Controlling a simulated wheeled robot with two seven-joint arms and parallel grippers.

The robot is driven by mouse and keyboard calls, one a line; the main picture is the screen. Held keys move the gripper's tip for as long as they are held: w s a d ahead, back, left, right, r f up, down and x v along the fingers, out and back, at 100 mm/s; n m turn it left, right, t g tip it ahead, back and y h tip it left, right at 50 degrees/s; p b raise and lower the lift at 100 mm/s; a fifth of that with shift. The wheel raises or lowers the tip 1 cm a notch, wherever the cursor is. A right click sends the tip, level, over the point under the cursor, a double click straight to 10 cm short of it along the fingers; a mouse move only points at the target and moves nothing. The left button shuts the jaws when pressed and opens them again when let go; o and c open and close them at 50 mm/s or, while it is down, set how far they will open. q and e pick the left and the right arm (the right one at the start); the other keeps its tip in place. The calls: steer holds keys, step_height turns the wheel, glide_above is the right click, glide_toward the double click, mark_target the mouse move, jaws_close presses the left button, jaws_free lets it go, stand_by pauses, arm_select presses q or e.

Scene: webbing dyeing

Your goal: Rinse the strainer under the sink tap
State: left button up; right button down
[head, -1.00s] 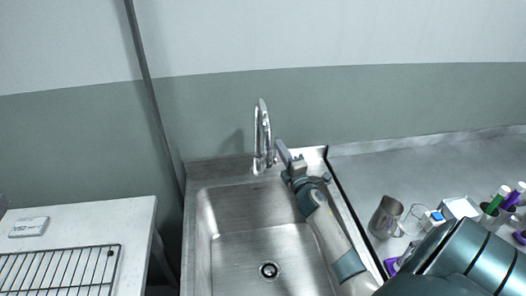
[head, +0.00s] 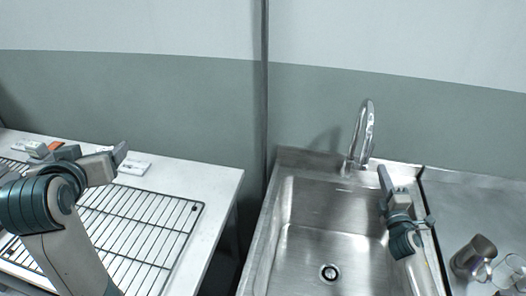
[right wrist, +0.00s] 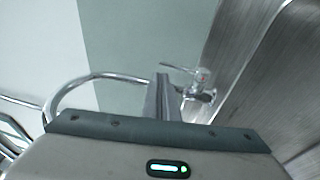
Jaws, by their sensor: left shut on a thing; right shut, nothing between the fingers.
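The chrome sink tap (head: 366,130) stands at the back of the steel sink (head: 300,255). In the right wrist view the tap's spout (right wrist: 75,88) arches at the left and its lever (right wrist: 180,69) sits beyond my fingertips. My right gripper (head: 384,178) is shut and empty, just right of the tap; its fingers also show in the right wrist view (right wrist: 162,90). No water shows. My left gripper (head: 121,153) is shut over the rack table at the left; what it holds is too hidden to make out. I cannot identify the strainer in any view.
A wire rack (head: 150,235) lies on the white table (head: 215,185), left of the sink with a gap between. Small white labelled blocks (head: 135,167) lie behind it. A metal jug (head: 474,257) and a glass beaker (head: 510,272) stand on the right counter. The basin is empty.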

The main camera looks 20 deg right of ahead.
steer(key=v, duration=0.3)
steer(key=b+v, duration=0.1)
steer(key=v, duration=0.1)
steer(key=shift+s+r, duration=0.2)
steer(key=shift+r, duration=0.15)
stand_by(0.3)
